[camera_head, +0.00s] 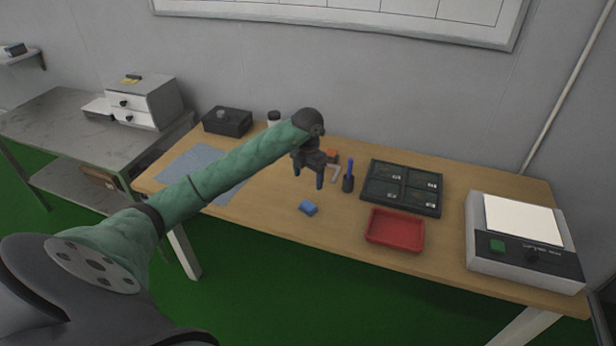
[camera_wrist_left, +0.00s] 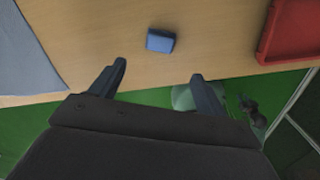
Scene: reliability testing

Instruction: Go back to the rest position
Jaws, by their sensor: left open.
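My left arm reaches in from the left over the wooden table in the head view. My left gripper (camera_head: 309,180) points down above the table, with its fingers apart and nothing between them. In the left wrist view the two fingers of the left gripper (camera_wrist_left: 160,82) are spread wide. A small blue block (camera_head: 308,208) lies on the table near the front edge, below the gripper and apart from it. The blue block (camera_wrist_left: 160,40) also shows beyond the fingertips in the wrist view. My right gripper is in neither view.
A red tray (camera_head: 395,247) stands right of the block, with a dark compartment tray (camera_head: 402,171) behind it. A white device (camera_head: 478,245) is at the right end. A black box (camera_head: 227,131) and blue-grey mat (camera_head: 178,163) are left.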

